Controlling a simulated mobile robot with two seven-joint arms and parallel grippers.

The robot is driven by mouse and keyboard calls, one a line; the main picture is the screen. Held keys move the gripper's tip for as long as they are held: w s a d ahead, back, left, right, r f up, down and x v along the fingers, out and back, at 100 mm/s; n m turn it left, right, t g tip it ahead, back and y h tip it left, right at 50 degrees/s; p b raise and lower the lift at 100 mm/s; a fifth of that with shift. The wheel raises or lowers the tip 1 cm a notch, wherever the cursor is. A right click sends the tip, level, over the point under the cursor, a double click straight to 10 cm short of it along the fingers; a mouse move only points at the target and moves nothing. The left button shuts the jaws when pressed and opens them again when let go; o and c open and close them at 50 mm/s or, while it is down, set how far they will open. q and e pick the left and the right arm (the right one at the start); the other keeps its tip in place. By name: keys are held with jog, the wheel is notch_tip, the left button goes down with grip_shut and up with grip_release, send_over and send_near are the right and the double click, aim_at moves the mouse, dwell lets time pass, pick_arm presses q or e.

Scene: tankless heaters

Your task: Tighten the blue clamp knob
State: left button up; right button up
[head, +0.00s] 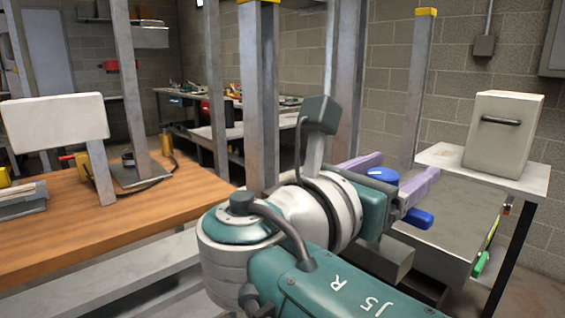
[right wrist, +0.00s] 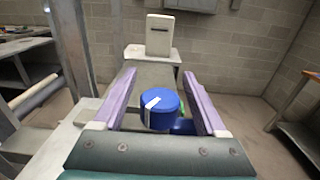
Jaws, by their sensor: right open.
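The blue clamp knob (right wrist: 160,112) is a round blue cap with a white stripe across its top. In the right wrist view it sits between the two purple fingers of my right gripper (right wrist: 158,102), with a gap showing on each side. In the head view the knob (head: 383,174) shows beyond my right wrist, between the purple fingers (head: 395,183). My right gripper is open around the knob. A second blue part (head: 418,218) shows below and right of the knob; it is partly hidden behind a finger. My left gripper is not in view.
A grey bench (head: 450,240) lies under and beyond the knob. A beige box with a black handle (head: 503,133) stands on a small shelf at the right. Grey metal posts (head: 258,100) rise close to my right arm. A wooden table (head: 150,212) is at left.

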notch_tip(320, 180, up, 20)
jog(key=p, duration=0.4)
dwell(0.7)
